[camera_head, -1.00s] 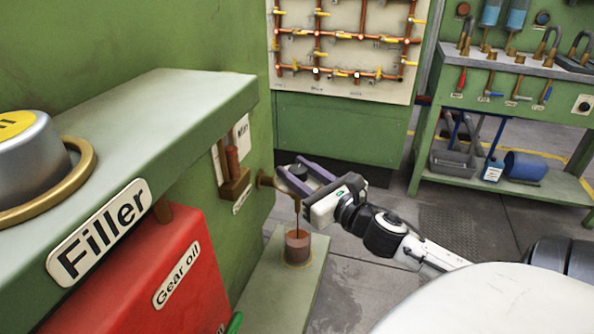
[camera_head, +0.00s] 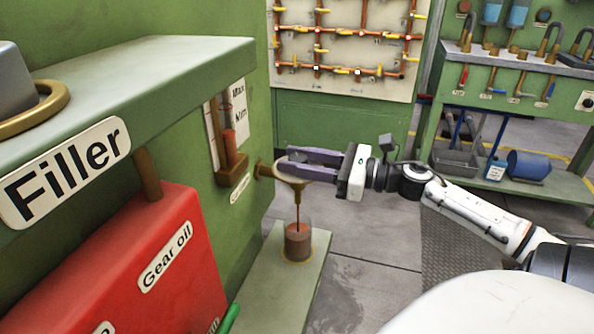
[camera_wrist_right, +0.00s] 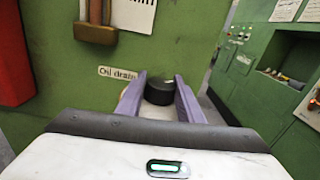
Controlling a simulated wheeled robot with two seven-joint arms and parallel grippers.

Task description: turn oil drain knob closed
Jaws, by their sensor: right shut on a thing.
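The oil drain knob is a dark round cap (camera_wrist_right: 159,90) in the right wrist view, beside the "Oil drain" label (camera_wrist_right: 118,73). In the head view the brass drain pipe (camera_head: 265,170) comes out of the green machine wall, and the dark knob (camera_head: 297,156) sits on it. My right gripper (camera_head: 292,162) reaches in from the right with its purple fingers on both sides of the knob, shut on it. Brown oil runs from the drain into a cup (camera_head: 298,242) below. My left gripper is not in view.
A red "Gear oil" box (camera_head: 140,270) stands at the lower left under a green ledge (camera_head: 150,70) with a "Filler" label. A brass level gauge (camera_head: 231,165) is on the wall close to the drain. Open floor (camera_head: 370,270) lies right of the low green platform.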

